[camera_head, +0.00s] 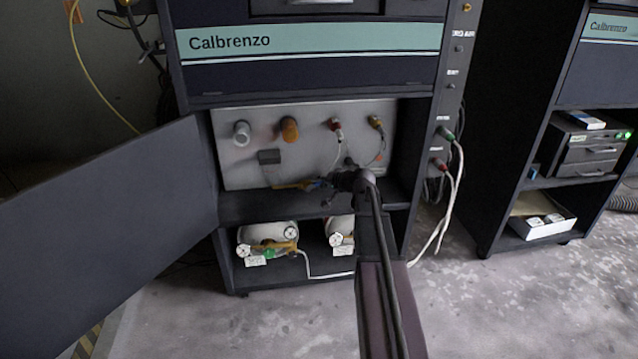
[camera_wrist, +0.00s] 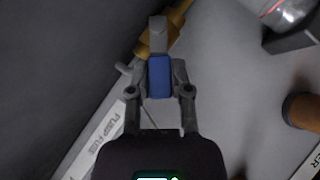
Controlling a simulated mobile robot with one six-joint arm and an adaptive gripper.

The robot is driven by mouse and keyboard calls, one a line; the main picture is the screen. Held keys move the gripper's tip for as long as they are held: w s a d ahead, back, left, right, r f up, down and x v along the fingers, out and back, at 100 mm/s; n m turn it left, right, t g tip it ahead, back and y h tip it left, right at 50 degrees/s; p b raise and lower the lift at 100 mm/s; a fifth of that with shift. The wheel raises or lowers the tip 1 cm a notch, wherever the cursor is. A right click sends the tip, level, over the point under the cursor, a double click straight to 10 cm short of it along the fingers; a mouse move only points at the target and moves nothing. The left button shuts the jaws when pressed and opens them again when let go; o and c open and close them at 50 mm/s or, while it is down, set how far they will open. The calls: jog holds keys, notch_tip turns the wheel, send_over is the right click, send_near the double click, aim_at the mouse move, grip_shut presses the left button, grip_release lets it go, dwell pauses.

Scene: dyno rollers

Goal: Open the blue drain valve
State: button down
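The blue drain valve handle (camera_wrist: 160,77) is upright in the middle of the wrist view, on a yellow-brass valve body (camera_wrist: 174,14). My gripper (camera_wrist: 160,66) has one finger on each side of the blue handle. Both fingers look close against it, and no clear gap shows. In the head view my gripper (camera_head: 328,186) is at the bottom of the recessed panel, just right of the brass valve body (camera_head: 290,185). The handle is mostly hidden there by my gripper.
The grey panel (camera_head: 225,165) carries several knobs and fittings above the valve. A dark cabinet door (camera_head: 110,215) stands open at left. Tanks (camera_head: 268,237) sit on the shelf below. Hoses (camera_head: 452,200) hang at right. An orange knob (camera_wrist: 300,110) is at the wrist view's right.

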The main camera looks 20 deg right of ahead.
jog(key=shift+f, duration=0.1)
jog(key=shift+d+f+m+t+y+b, duration=0.2)
jog(key=shift+f+m+t+y+b, duration=0.15)
jog(key=shift+b, duration=0.85)
jog(key=m+y+b, duration=0.1)
jog(key=b, duration=0.1)
jog(key=f+t+y+b, duration=0.1)
jog(key=b, duration=0.1)
jog(key=shift+s+d+m, duration=0.1)
jog(key=shift+d+m, duration=0.1)
jog(key=shift+m, duration=0.15)
jog(key=shift+r, duration=0.1)
jog(key=c, duration=0.5)
grip_release()
jog(key=shift+c, duration=0.2)
jog(key=shift+r+h+p, duration=0.25)
jog(key=shift+p, duration=0.35)
